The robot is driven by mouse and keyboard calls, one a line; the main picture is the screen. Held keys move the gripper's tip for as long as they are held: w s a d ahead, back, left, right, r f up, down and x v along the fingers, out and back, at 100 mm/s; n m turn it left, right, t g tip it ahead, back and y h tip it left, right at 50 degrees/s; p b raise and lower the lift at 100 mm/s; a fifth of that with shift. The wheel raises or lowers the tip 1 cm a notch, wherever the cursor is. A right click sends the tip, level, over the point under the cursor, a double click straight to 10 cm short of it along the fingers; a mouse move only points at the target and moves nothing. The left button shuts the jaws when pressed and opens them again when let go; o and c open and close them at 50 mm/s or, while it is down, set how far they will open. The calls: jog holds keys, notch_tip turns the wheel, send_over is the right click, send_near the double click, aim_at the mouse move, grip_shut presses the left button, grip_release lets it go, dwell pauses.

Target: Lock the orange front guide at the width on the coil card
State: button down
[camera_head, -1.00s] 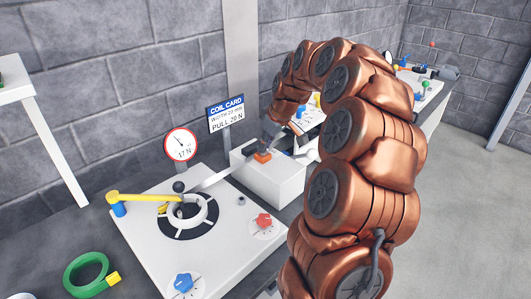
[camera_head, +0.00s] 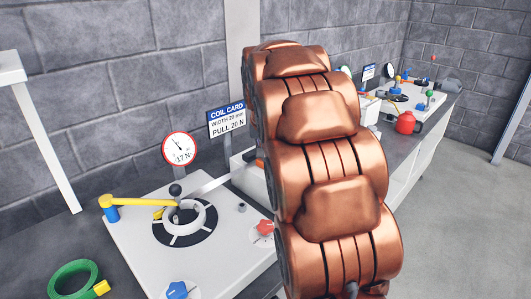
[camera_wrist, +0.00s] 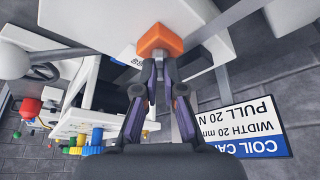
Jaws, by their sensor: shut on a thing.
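The orange front guide (camera_wrist: 158,40) is a small block on the white feed block, near the top middle of the wrist view. My gripper (camera_wrist: 161,62) is shut on it, with both fingertips at its near side. In the head view my arm hides the gripper and nearly all of the guide; only a sliver of orange (camera_head: 260,164) shows. The coil card (camera_head: 226,118) reads WIDTH 20 mm, PULL 20 N. It also shows upside down in the wrist view (camera_wrist: 252,128). Whether the guide is locked cannot be told.
A dial (camera_head: 180,148) reads 17 N beside the card. The white rack plate (camera_head: 135,235) holds a white reel (camera_head: 184,219), a yellow arm (camera_head: 135,201), a red knob (camera_head: 265,227) and a blue knob (camera_head: 177,290). A green ring (camera_head: 73,279) lies at lower left.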

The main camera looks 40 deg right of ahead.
jog(key=m+h, duration=0.1)
jog(key=m, duration=0.2)
jog(key=shift+w+m+g+b, duration=0.1)
jog(key=shift+m+g+b, duration=0.25)
jog(key=shift+m+g, duration=0.05)
jog(key=shift+w+a+m+g+h, duration=0.15)
jog(key=shift+m+g, duration=0.2)
jog(key=shift+m, duration=0.55)
jog(key=shift+d+m+g+h, duration=0.15)
jog(key=shift+m+g, duration=0.2)
jog(key=shift+m, duration=0.55)
jog(key=shift+a, duration=0.1)
jog(key=c, duration=1.3)
grip_release()
jog(key=shift+v, duration=6)
